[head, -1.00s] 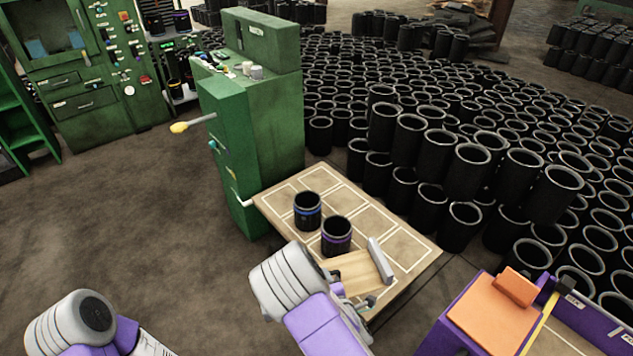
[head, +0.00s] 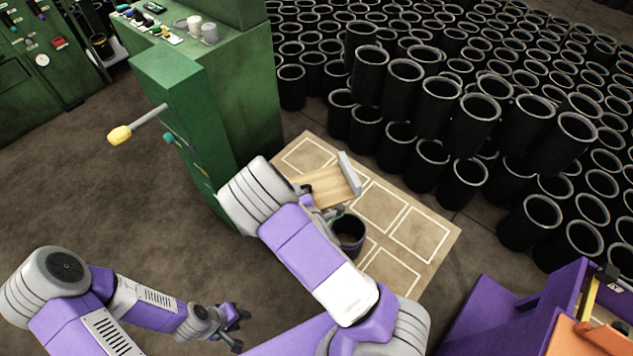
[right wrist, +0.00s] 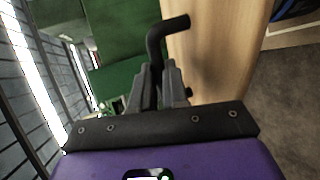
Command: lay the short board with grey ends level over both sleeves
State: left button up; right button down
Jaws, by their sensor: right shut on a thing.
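The short board (head: 326,187) is pale wood with a grey end (head: 349,173) on its right; its other end is hidden behind my right arm. My right gripper (head: 322,207) is shut on the board's black bent handle, which shows between the fingers in the right wrist view (right wrist: 170,82). One black sleeve (head: 349,236) stands upright on the table, below the board in the picture and partly behind my arm. The other sleeve is hidden in the head view; a dark, blue-banded piece (right wrist: 287,7) shows in the right wrist view. My left gripper (head: 241,328) is open and empty, away from the table.
The table (head: 437,232) has white outlined squares, free at its right. A green machine (head: 190,110) with a yellow-tipped lever (head: 122,134) stands at its left. Stacked black sleeves (head: 440,105) crowd behind. A purple and orange stand (head: 500,310) is at lower right.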

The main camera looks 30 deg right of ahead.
aim_at(314, 185)
jog(key=d+m+h, duration=0.2)
jog(key=w+d+f+m+g+h, duration=0.1)
jog(key=d+m+h, duration=0.1)
jog(key=w+d+m+g+h, duration=0.1)
jog(key=d+m+h, duration=0.1)
jog(key=d, duration=0.1)
jog(key=shift+w+f, duration=0.2)
jog(key=f+m+g+h, duration=0.1)
jog(key=s+d+f+m+g+h, duration=0.1)
jog(key=f+m+g+h, duration=0.1)
jog(key=d+f+m+g+h+b, duration=0.1)
jog(key=f+m+g, duration=0.1)
jog(key=shift+s+d+h, duration=0.15)
jog(key=shift+s+h, duration=0.2)
jog(key=shift+h, duration=0.05)
jog(key=shift+s+f+m+g+h, duration=0.3)
jog(key=shift+s+f+m+g, duration=0.1)
jog(key=shift+f+m+g, duration=0.35)
notch_tip(314, 185, down, 7)
jog(key=b, duration=0.6)
jog(key=shift+r+b, duration=0.15)
jog(key=shift+b, duration=0.2)
jog(key=shift+f+t+b, duration=0.25)
jog(key=shift+f+b, duration=0.1)
jog(key=shift+f, duration=0.25)
jog(key=c, duration=1.1)
grip_release()
jog(key=shift+o, duration=0.2)
